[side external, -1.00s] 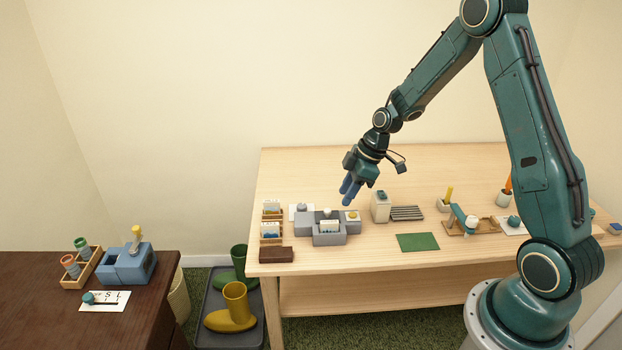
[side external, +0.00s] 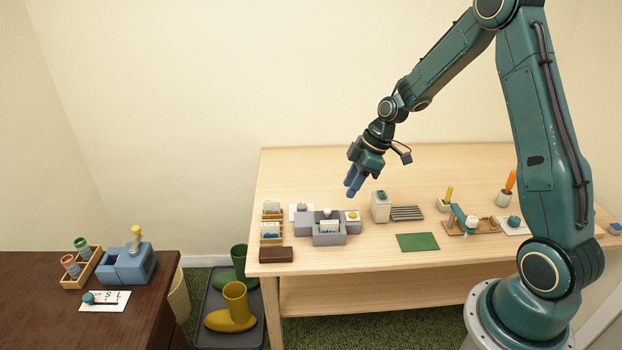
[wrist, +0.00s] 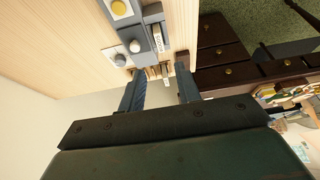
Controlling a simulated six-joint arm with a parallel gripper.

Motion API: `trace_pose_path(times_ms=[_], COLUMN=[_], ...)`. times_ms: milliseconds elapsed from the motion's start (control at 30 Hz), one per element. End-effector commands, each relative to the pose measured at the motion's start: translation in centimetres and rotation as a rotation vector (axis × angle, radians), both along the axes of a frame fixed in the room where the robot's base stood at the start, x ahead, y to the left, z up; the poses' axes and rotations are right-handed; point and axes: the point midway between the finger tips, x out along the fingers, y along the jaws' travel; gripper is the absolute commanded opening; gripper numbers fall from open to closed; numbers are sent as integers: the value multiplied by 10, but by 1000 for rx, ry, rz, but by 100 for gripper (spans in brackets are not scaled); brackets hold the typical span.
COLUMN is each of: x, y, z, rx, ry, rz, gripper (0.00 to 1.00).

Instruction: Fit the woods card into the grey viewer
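The grey viewer (side external: 305,229) stands on the light table, with a yellow-topped button block at its right end. A pale card (side external: 329,226) stands in its front part; the viewer (wrist: 136,39) also shows in the wrist view. Picture cards (side external: 270,230) stand in small wooden racks left of the viewer. They are too small for me to tell which is the woods card. My gripper (side external: 353,187) hangs in the air above and behind the viewer's right end. In the wrist view its fingers (wrist: 160,80) are apart with nothing held between them.
A cream box (side external: 380,207), a dark slatted rack (side external: 407,213) and a green mat (side external: 418,242) lie right of the viewer. The back of the table is clear.

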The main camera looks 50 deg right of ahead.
Motion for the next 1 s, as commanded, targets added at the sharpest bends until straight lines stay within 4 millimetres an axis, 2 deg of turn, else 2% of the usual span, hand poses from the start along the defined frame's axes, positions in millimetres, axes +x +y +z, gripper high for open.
trace_pose_path(times_ms=[167,467,700,1000], x=[-4,-30,-65,-118], y=[8,36,61,87], z=[17,77,124,168], rx=[-13,-53,-76,-80], ry=[2,11,6,-19], rz=[-21,-126,-242,-398], gripper=[33,33,33,33])
